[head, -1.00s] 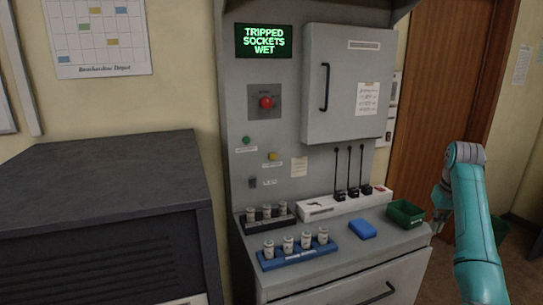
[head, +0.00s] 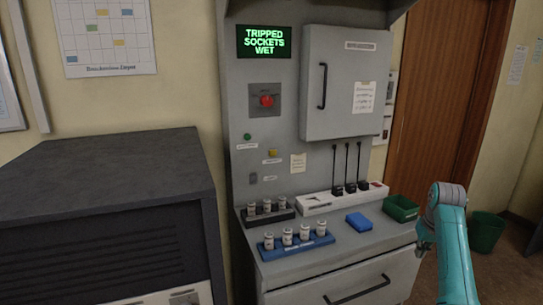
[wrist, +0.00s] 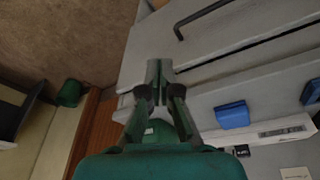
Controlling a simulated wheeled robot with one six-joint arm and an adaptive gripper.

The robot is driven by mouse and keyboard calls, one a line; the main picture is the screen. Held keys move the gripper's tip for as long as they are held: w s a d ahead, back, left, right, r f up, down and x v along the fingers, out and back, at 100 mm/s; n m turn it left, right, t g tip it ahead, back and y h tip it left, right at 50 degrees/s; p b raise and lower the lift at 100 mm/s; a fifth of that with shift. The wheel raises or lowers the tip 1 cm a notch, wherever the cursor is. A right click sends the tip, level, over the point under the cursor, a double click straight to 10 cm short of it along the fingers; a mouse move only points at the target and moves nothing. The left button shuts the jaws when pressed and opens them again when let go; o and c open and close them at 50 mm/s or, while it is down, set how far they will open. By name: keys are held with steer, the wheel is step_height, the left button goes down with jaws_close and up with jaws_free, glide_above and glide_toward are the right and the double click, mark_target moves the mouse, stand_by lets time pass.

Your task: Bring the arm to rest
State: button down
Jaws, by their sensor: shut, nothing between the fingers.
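My teal arm (head: 450,235) stands at the right in the head view, to the right of the console. My gripper (wrist: 159,68) shows in the wrist view with its fingertips together and nothing between them. It points down beside the console's drawer front, clear of the counter objects. In the head view the gripper is mostly hidden by my arm. The console (head: 285,135) has a screen (head: 264,41) reading "TRIPPED SOCKETS WET", a red knob (head: 267,101) and a closed grey cabinet (head: 345,80).
A green bin (head: 486,232) stands on the floor at right. A dark cabinet (head: 105,190) stands left.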

steer(key=s+a+f+t, duration=0.1)
steer(key=s+a+f, duration=0.2)
steer(key=f, duration=0.5)
steer(key=s+a+f+t, duration=0.1)
steer(key=s+a+f, duration=0.2)
steer(key=f, duration=0.5)
steer(key=s+a+f+t, duration=0.1)
steer(key=s+a+f, duration=0.25)
steer(key=f, duration=0.45)
steer(key=s+a+f+t, duration=0.1)
steer(key=s+a+f, duration=0.35)
steer(key=s, duration=0.35)
steer(key=s+a+f+t, duration=0.1)
steer(key=s+a+f, duration=0.3)
steer(key=s+f, duration=0.3)
steer(key=s+a+r+n+t, duration=0.1)
steer(key=s+a+r+t, duration=0.15)
steer(key=s, duration=0.85)
steer(key=s+a+r+t, duration=0.1)
steer(key=s+a+r, duration=0.3)
steer(key=s, duration=0.7)
steer(key=s+a+r+t, duration=0.2)
steer(key=s+r+t, duration=0.1)
steer(key=s+r, duration=1.3)
step_height(320, 180, up, 4)
steer(key=shift+s+a+r+n+y, duration=0.15)
steer(key=shift+s+a+n+y, duration=0.15)
steer(key=shift+s+a+n, duration=0.1)
